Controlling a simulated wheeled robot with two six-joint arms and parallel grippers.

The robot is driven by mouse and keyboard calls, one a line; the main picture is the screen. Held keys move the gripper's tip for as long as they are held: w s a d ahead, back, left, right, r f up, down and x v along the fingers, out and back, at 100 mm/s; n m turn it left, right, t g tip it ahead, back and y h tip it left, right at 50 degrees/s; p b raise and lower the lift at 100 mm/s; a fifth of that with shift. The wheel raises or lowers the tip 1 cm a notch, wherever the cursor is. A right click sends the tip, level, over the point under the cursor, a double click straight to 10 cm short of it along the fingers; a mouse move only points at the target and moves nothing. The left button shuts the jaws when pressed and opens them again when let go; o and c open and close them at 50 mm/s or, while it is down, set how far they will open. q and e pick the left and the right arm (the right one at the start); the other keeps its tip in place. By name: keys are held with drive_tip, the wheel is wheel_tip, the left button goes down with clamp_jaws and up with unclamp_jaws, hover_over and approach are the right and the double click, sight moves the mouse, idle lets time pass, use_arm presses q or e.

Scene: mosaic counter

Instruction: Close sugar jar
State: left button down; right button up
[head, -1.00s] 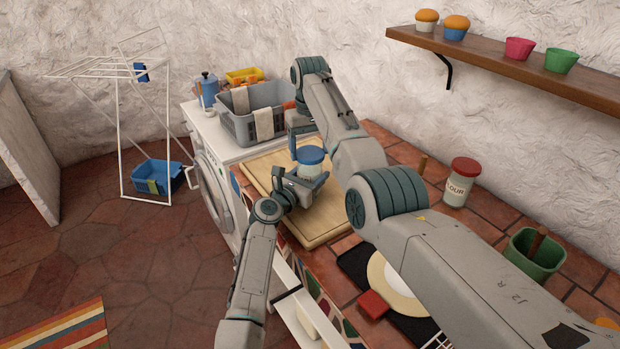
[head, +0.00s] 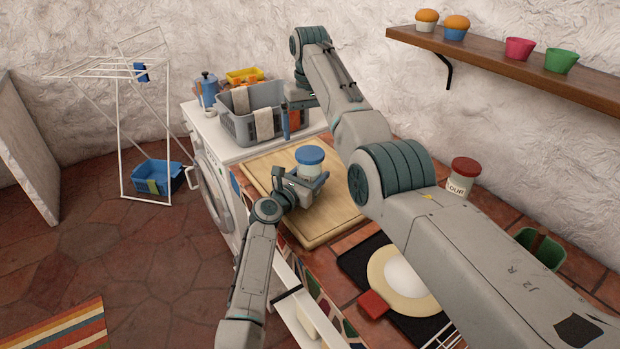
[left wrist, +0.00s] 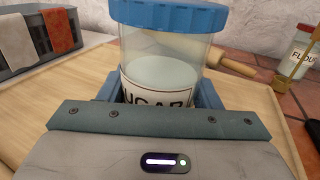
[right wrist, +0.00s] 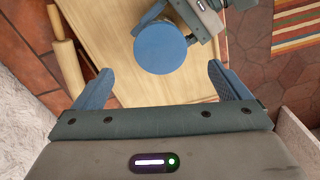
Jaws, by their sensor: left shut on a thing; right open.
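The sugar jar (head: 308,170) is clear with a white label and pale contents. It stands upright over the wooden board, and its blue lid (head: 309,155) sits level on top. In the left wrist view the lid (left wrist: 170,14) covers the mouth of the jar (left wrist: 158,72), with no clear gap. My left gripper (head: 304,185) is shut around the jar's body. My right gripper (head: 290,120) is open and empty, above and behind the jar. In the right wrist view the lid (right wrist: 161,47) shows from above, beyond the open fingers and apart from them.
The wooden board (head: 325,222) lies under the jar. A grey basket (head: 240,128) with cloths stands behind. A red-lidded flour jar (head: 461,178), a green pot (head: 540,250) and a plate (head: 385,280) are on the tiled counter. A shelf (head: 500,64) hangs on the wall.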

wheel_tip(320, 180, up, 6)
drive_tip(key=shift+f, duration=0.1)
use_arm(q)
drive_tip(key=shift+c, duration=1.9)
unclamp_jaws()
drive_tip(key=shift+s, duration=0.1)
drive_tip(key=v, duration=1)
drive_tip(key=shift+s+a, duration=0.3)
use_arm(e)
drive_tip(key=shift+f, duration=0.25)
